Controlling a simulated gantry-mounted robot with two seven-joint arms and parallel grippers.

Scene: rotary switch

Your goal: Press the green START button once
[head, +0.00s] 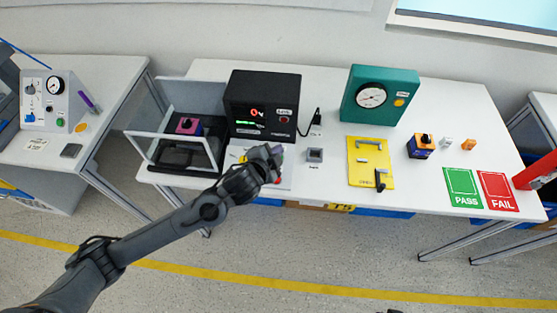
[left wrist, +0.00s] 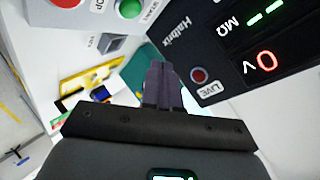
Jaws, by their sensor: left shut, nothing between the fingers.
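My left gripper (head: 277,151) is shut and empty, above the front of the middle table by the black tester. Its closed dark fingers (left wrist: 162,85) show in the left wrist view. The green START button (left wrist: 130,8) is at the top of that view, on a white panel beside a red button (left wrist: 66,2). The fingertips point up the picture, below and right of the green button, with a visible gap. In the head view my gripper and wrist cover the green button; a bit of red shows on the panel (head: 285,184). My right gripper is not in view.
The black tester (head: 262,100) with a lit display stands behind my gripper, and an open clear-walled fixture (head: 170,170) is left of it. A grey switch block (head: 315,155) and yellow plate (head: 370,150) lie right. The left table holds another panel (head: 55,95).

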